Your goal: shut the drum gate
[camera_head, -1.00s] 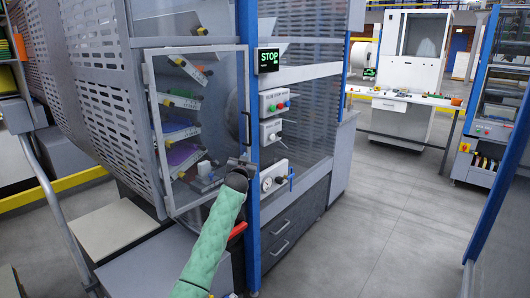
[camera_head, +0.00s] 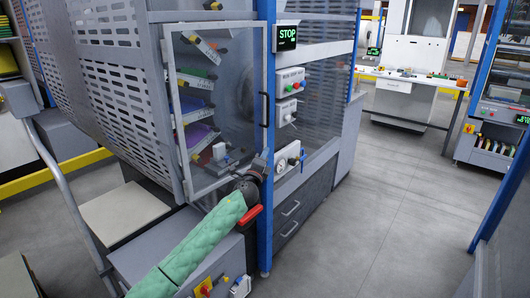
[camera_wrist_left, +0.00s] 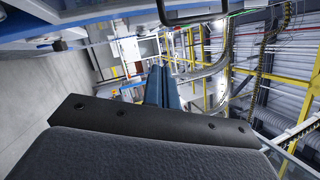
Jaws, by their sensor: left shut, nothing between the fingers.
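The drum gate (camera_head: 221,66) is a clear panel in a grey frame on the front of the drum housing. Its right edge stands at the blue post (camera_head: 265,225); I cannot tell whether a narrow gap is left. A black handle (camera_head: 265,110) sits on that right side. My left gripper (camera_head: 262,163) is at the gate's lower right corner, below the handle, and partly hides the corner. I cannot tell whether it touches the frame. In the left wrist view its fingers (camera_wrist_left: 163,88) are together with nothing between them. My right gripper is not in view.
A STOP display (camera_head: 286,37) and a control box (camera_head: 290,80) are right of the post. A gauge panel (camera_head: 288,158) is close beside my left gripper. A grey cabinet (camera_head: 175,245) is under my left arm. The floor (camera_head: 400,220) at right is clear.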

